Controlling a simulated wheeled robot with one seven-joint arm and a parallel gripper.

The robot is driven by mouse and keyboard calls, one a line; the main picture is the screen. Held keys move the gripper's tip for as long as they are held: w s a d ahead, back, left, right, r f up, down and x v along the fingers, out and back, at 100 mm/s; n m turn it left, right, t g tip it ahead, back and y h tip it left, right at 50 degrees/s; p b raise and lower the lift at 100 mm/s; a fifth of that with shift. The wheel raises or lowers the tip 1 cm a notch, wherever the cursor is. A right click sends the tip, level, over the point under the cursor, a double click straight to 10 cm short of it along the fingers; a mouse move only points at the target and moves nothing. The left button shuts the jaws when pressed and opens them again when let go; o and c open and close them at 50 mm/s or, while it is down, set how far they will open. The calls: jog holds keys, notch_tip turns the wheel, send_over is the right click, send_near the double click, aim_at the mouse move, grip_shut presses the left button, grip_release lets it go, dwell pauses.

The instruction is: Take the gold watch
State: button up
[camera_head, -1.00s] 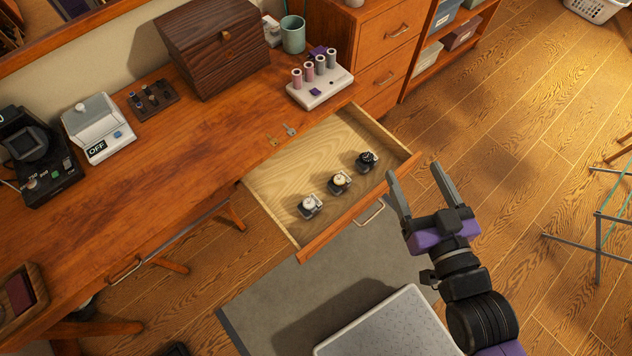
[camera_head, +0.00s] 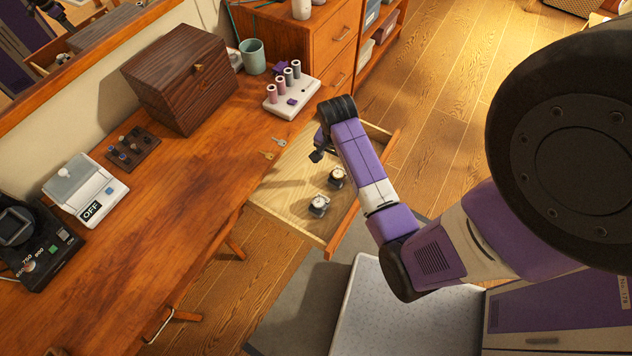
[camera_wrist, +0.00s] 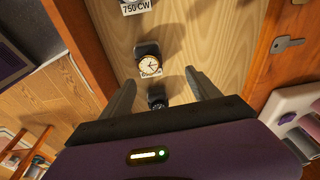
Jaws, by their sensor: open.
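The gold watch (camera_head: 337,177) sits on a small stand in the open drawer (camera_head: 285,195); its pale dial and gold rim also show in the wrist view (camera_wrist: 149,64). A white-dialled watch (camera_head: 319,204) stands nearer the drawer front's left end. A dark watch (camera_wrist: 157,97) shows between my fingers in the wrist view; my arm hides it in the head view. My gripper (camera_wrist: 160,80) is open and empty above the drawer, pointing down. The gold watch lies just beyond the fingertips in the wrist view, apart from them.
A numbered tag (camera_wrist: 136,7) lies in the drawer.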

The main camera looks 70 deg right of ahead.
aim_at(338, 173)
jog(key=shift+s+a+f+m+g+y, duration=0.2)
jog(key=shift+s+a+m+g+y, duration=0.1)
jog(key=shift+s+a, duration=0.4)
jog(key=shift+d+f+p, duration=0.1)
jog(key=shift+d+f, duration=0.1)
jog(key=shift+f, duration=1.05)
jog(key=shift+d+f+p, duration=0.15)
jog(key=shift+f, duration=1.1)
jog(key=shift+d+f+p, duration=0.1)
jog(key=shift+d+f, duration=0.1)
jog(key=shift+f, duration=1.05)
grip_shut()
jog(key=shift+r, duration=0.1)
